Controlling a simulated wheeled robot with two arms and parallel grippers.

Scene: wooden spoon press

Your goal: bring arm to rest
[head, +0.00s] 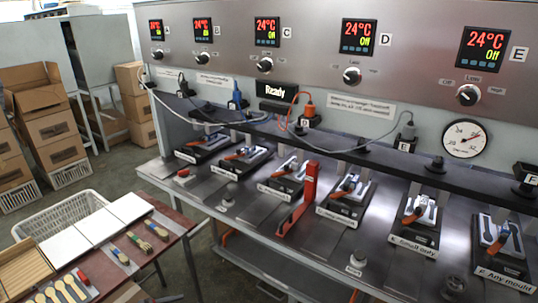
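Neither of my grippers nor any part of my arms shows in the head view. The steel press bench (262,212) fills the middle and right. A row of press moulds with orange-red handles stands on it, including one labelled "Small only" (414,238) and one labelled "Any mould" (502,270). A tall red lever (304,196) stands among the moulds. The control panel (215,20) above has several red and green displays reading 24°C. A "Ready" sign (278,90) hangs below it.
A low table (172,238) at bottom left holds wooden spoons (60,291), white panels (98,226), coloured sticks (138,241) and a slatted wooden tray (22,270). A white basket (62,212) stands behind it. Cardboard boxes (50,130) are stacked at the left. Cables run along the dark rail (330,150).

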